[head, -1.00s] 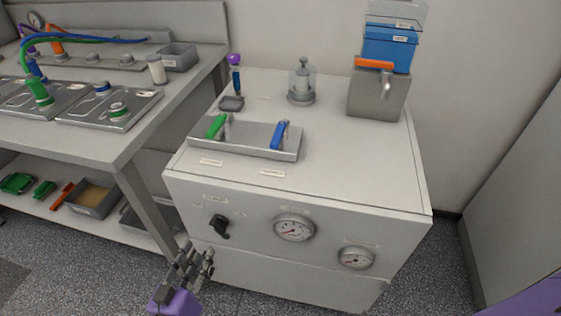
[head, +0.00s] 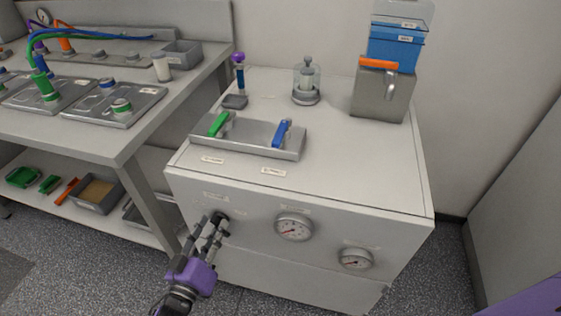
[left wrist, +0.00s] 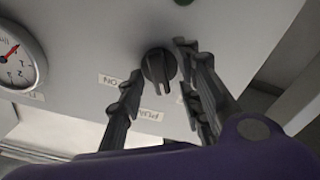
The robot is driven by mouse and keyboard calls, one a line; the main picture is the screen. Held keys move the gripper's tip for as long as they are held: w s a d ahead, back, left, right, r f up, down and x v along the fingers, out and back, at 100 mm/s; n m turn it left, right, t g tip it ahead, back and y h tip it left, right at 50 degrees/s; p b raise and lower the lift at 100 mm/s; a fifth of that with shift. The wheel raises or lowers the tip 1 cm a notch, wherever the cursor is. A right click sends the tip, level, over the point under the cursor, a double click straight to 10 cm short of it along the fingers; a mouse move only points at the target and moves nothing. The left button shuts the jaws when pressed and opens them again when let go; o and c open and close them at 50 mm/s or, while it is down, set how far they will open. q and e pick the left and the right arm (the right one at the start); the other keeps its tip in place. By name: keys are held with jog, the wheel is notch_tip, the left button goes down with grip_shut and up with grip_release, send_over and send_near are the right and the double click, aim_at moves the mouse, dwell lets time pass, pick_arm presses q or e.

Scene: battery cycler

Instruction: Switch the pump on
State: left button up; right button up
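The pump switch, a black rotary knob (left wrist: 158,66), sits on the front face of the white cabinet (head: 250,255). In the left wrist view its pointer ridge faces down in the picture, near upside-down labels reading "ON" and "PUMP". In the head view the knob is largely hidden behind my fingers. My left gripper (head: 216,222) is at the cabinet front, right at the knob. In the left wrist view its fingers (left wrist: 157,72) are open on either side of the knob, with gaps visible. My right gripper is not in view.
Two gauges (head: 294,227) (head: 356,259) are on the cabinet front, right of the knob. A tray (head: 245,147) with green and blue handled items lies on top. A workbench (head: 120,140) stands to the left. Floor is clear in front.

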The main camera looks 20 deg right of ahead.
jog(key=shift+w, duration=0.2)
pick_arm(q)
grip_shut()
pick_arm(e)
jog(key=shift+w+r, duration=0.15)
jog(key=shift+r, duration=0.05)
pick_arm(q)
jog(key=shift+m, duration=0.4)
jog(key=m+p, duration=0.1)
jog(key=m, duration=0.3)
jog(key=shift+d+m, duration=0.1)
jog(key=shift+m, duration=0.2)
jog(key=m, duration=0.6)
jog(key=shift+s, duration=0.1)
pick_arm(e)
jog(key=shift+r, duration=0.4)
pick_arm(q)
jog(key=shift+m, duration=0.4)
grip_release()
